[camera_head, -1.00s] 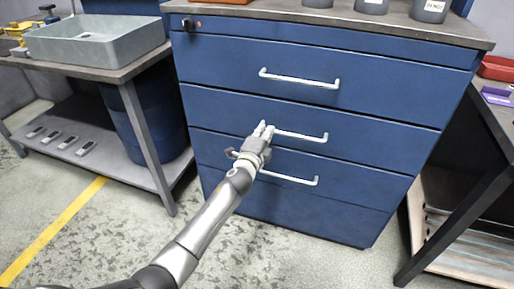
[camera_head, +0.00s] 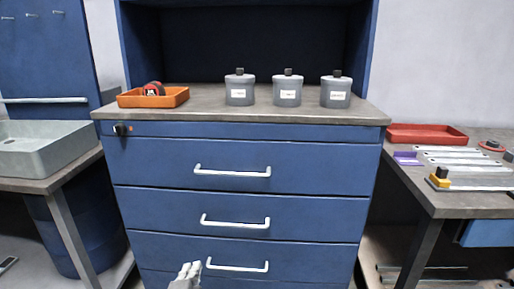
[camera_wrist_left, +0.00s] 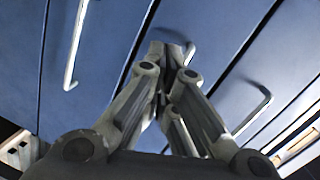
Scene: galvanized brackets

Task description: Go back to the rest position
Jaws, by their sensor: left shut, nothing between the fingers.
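My left gripper (camera_head: 186,275) shows at the bottom edge of the head view, in front of the lower drawers of the blue cabinet (camera_head: 240,192). It is shut with nothing between its fingers. In the left wrist view its fingertips (camera_wrist_left: 170,52) meet in front of the blue drawer fronts, with pale drawer handles on both sides. I cannot tell from these frames whether the fingers touch the cabinet. The drawers look closed. My right gripper is not in view.
On the cabinet top stand three grey jars (camera_head: 288,90) and an orange tray (camera_head: 153,97) with a tape measure. A left table holds a grey bin (camera_head: 40,150). A right table (camera_head: 450,205) holds a red tray (camera_head: 427,134) and metal strips. Both tables flank the cabinet closely.

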